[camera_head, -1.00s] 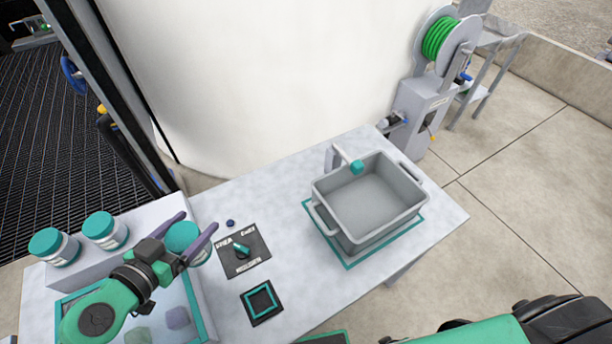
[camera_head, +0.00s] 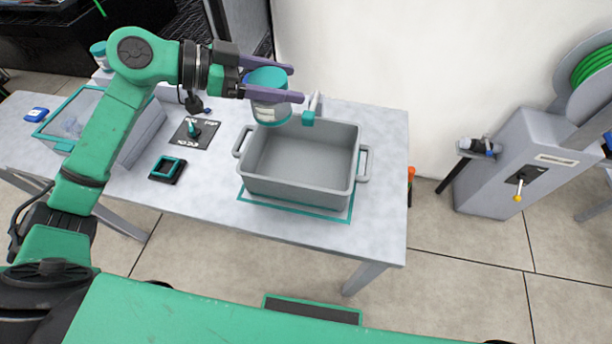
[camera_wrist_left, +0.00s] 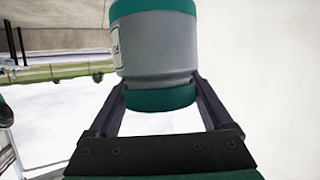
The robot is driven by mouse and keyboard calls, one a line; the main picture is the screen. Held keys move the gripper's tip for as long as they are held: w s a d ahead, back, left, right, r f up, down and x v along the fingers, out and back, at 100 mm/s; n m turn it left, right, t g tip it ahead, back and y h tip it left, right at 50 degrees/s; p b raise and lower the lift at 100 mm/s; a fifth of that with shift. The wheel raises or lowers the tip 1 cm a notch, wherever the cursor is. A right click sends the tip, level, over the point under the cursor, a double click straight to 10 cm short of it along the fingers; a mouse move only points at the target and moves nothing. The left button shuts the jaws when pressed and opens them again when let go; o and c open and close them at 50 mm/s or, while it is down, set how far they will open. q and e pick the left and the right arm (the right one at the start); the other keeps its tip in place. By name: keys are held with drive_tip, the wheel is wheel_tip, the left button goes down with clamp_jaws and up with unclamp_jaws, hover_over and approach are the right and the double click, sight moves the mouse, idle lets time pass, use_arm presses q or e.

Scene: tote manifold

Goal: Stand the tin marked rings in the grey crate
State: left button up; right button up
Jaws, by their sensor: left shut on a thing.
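My left gripper (camera_head: 292,83) is shut on a tin (camera_head: 271,108) with a teal lid, a pale body and a teal lower band. The tin is held up off the table and looks about upright. In the head view it overlaps the back left corner of the grey crate (camera_head: 295,192); I cannot tell how high above the rim it is. The wrist view shows the tin (camera_wrist_left: 158,45) between both fingers, with only an edge of its label, which I cannot read. The crate is open at the top and looks empty. My right gripper is not in view.
The crate stands on a teal-edged mat (camera_head: 290,208) on the table. A teal tap-like fitting (camera_head: 308,118) shows at its back rim. Left of it are a dark switch plate (camera_head: 195,133) and a small dark square frame (camera_head: 168,169). Another teal-lidded tin (camera_head: 98,50) is behind my arm.

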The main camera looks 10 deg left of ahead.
use_arm(q)
drive_tip(key=shift+w+a+f, duration=0.15)
drive_tip(key=shift+a+f, duration=0.05)
drive_tip(key=shift+a, duration=0.6)
wheel_tip(320, 180, down, 18)
drive_tip(key=b, duration=0.1)
drive_tip(key=shift+d+f, duration=0.2)
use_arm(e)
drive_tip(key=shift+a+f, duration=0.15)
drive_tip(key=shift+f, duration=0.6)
use_arm(q)
drive_tip(key=shift+f, duration=0.35)
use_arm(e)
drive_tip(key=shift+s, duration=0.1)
use_arm(q)
drive_tip(key=shift+f, duration=0.25)
drive_tip(key=o, duration=1.2)
drive_tip(key=r+b+v, duration=0.1)
drive_tip(key=v, duration=1.1)
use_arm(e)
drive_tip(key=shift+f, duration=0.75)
